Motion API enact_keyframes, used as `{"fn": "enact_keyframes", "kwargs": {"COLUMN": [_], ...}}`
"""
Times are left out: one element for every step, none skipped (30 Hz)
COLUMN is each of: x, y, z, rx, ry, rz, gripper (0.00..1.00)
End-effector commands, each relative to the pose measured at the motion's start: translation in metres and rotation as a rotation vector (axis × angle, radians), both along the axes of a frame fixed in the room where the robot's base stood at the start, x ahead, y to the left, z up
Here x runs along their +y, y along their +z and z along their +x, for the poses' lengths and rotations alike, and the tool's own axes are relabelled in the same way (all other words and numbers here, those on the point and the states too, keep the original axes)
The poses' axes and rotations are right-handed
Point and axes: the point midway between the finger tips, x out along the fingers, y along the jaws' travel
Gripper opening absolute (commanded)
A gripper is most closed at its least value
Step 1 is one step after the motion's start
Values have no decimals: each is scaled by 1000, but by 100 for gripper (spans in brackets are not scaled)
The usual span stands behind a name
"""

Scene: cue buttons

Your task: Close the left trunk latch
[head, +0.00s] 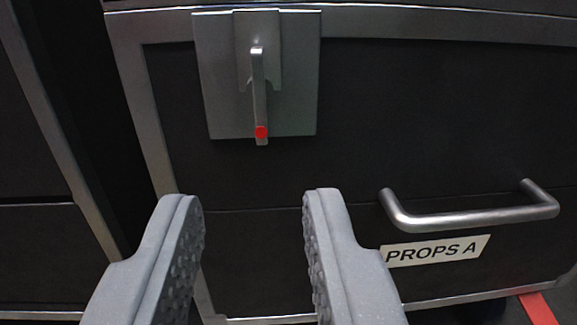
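The trunk latch (257,70) is a metal plate with a narrow lever hanging down its middle, near the upper left of the dark trunk (400,120). A red dot (261,132) marks the lever's lower end. My gripper (254,200) is open and empty, with its two grey fingers below the latch in the picture and apart from it. The lever lines up roughly with the gap between the fingers. Nothing hides the latch.
A metal bar handle (470,216) sticks out at the right of the trunk, above a "PROPS A" label (435,250). Another dark case (35,150) stands at the left across a narrow dark gap. A red strip (538,308) lies at the lower right.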

Motion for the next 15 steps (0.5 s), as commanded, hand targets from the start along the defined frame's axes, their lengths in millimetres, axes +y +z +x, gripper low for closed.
{"fn": "enact_keyframes", "kwargs": {"x": [0, -1, -1, -1, -1, -1, -2, -2, -2, -2, -1, 0, 0, 0, 0], "y": [-2, -2, -3, -3, -3, -3, -3, -3, -4, -4, -4, -4, -4, -4, -3], "z": [-2, -2, -1, 0, 2, 5, 9, 12, 17, 21, 25, 32, 37, 43, 50], "rx": [-4, -7, -8, -9, -9, -9, -8, -8, -7, -7, -7, -7, -8, -10, -11], "ry": [2, 2, 1, 1, 0, -1, -2, -3, -3, -3, -2, -1, -3, -3, -3], "rz": [-6, -8, -9, -9, -8, -8, -8, -8, -8, -7, -7, -7, -6, -4, -3], "gripper": [29, 29, 29, 29, 29, 29, 29, 29, 29, 29, 29, 29, 29, 29, 29]}}
